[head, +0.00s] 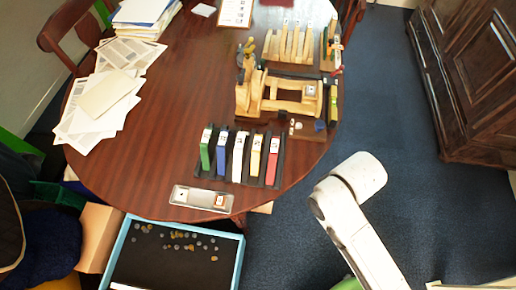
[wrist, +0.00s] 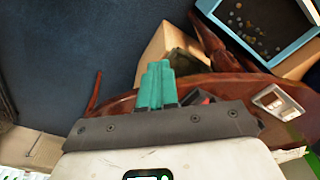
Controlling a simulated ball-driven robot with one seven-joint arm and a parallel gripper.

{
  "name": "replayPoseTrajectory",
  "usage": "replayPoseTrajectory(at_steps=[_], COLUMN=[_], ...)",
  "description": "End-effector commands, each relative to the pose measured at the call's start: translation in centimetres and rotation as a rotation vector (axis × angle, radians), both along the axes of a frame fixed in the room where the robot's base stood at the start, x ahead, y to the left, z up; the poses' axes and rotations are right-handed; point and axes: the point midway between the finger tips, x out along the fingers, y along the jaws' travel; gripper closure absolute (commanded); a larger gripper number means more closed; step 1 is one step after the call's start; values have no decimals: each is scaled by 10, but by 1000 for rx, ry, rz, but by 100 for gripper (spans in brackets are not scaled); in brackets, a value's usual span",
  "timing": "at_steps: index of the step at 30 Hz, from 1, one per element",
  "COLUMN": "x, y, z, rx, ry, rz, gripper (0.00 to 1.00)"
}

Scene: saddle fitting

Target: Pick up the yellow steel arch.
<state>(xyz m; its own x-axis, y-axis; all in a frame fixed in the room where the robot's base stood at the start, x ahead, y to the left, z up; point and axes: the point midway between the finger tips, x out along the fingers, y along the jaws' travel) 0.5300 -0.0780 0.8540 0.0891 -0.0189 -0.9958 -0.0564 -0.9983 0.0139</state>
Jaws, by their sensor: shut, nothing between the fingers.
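The yellow steel arch (head: 256,156) stands upright in a dark rack (head: 276,180) near the table's front edge in the head view. It is between a white piece (head: 239,156) and a red piece (head: 272,162). My gripper (wrist: 158,66) shows in the wrist view with its teal fingers shut together and nothing between them. I cannot make out the yellow arch in the wrist view, where the gripper housing hides part of the table. In the head view my arm is at the lower right, away from the rack, and the gripper cannot be made out.
Green (head: 206,149) and blue (head: 222,153) pieces share the rack. A metal tray (head: 190,197) lies in front of it. A wooden fixture (head: 270,107) stands behind. Papers (head: 100,100) cover the table's left. A blue-rimmed box (head: 240,262) is below the table edge. Blue floor at right is clear.

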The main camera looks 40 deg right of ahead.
Motion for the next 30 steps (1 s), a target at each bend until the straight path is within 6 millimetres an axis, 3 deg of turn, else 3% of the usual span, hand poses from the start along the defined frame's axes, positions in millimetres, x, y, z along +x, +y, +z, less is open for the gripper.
replayPoseTrajectory(at_steps=[7, 11, 14, 17, 24, 30], x=[0, 9, 32, 71, 162, 198], y=[0, 2, 7, 13, 18, 15], z=[0, 2, 8, 21, 71, 100], rx=[0, 10, 39, 80, 129, 126], ry=[0, -9, -33, -78, -212, -276], rz=[0, 22, 100, 234, 614, 804], gripper=[99, 87, 77, 67, 44, 25])
